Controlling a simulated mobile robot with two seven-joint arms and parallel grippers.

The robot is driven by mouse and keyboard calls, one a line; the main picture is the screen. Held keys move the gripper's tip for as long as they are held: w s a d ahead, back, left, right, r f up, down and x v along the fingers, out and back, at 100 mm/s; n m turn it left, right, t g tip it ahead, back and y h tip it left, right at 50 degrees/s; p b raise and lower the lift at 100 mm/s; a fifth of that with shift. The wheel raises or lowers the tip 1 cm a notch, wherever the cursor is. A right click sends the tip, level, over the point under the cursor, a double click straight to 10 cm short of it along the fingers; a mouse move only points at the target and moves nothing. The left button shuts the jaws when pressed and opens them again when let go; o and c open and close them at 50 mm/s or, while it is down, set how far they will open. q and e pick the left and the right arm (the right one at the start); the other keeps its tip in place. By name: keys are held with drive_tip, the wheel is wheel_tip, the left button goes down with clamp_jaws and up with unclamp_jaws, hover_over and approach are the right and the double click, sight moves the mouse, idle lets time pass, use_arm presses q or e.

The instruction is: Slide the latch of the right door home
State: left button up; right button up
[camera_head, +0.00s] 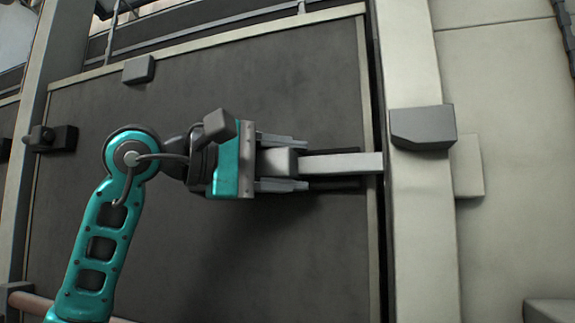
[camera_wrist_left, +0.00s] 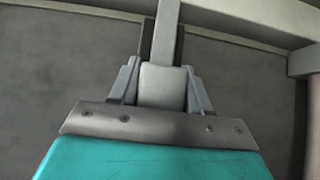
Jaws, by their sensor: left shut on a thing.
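The right door (camera_head: 300,80) is a large dark grey panel with a pale edge strip. My left gripper (camera_head: 300,163) is shut on the handle, one finger on each side. The bar points right and crosses the gap to the pale post (camera_head: 425,235). Its tip meets the post's left edge; I cannot tell how deep it goes. In the left wrist view the handle (camera_wrist_left: 162,87) sits between the fingers. My right gripper is not in view.
A dark grey block (camera_head: 422,127) sticks out from the post, just above the bar's level. A small grey block (camera_head: 139,69) is at the panel's top and a dark fitting (camera_head: 52,139) at its left edge. The panel below the gripper is clear.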

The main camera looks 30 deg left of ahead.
use_arm(q)
clamp_jaws()
drive_tip(key=shift+d, duration=0.2)
drive_tip(key=d+p, duration=0.1)
drive_tip(key=d, duration=0.2)
drive_tip(key=w+d+p, duration=0.1)
drive_tip(key=d, duration=0.1)
drive_tip(key=shift+w+d+r+p, duration=0.15)
drive_tip(key=shift+w+d+p, duration=0.05)
drive_tip(key=shift+d+p, duration=0.2)
drive_tip(key=shift+d, duration=0.25)
drive_tip(key=shift+f, duration=0.2)
drive_tip(key=shift+o, duration=1.4)
unclamp_jaws()
drive_tip(key=o, duration=0.3)
drive_tip(key=shift+w+d, duration=0.15)
drive_tip(key=shift+s+a, duration=0.25)
drive_tip(key=shift+a, duration=0.05)
drive_tip(key=b, duration=0.2)
approach(344, 163)
drive_tip(key=v, duration=0.4)
drive_tip(key=shift+s+d+f, duration=0.1)
drive_tip(key=shift+d, duration=0.05)
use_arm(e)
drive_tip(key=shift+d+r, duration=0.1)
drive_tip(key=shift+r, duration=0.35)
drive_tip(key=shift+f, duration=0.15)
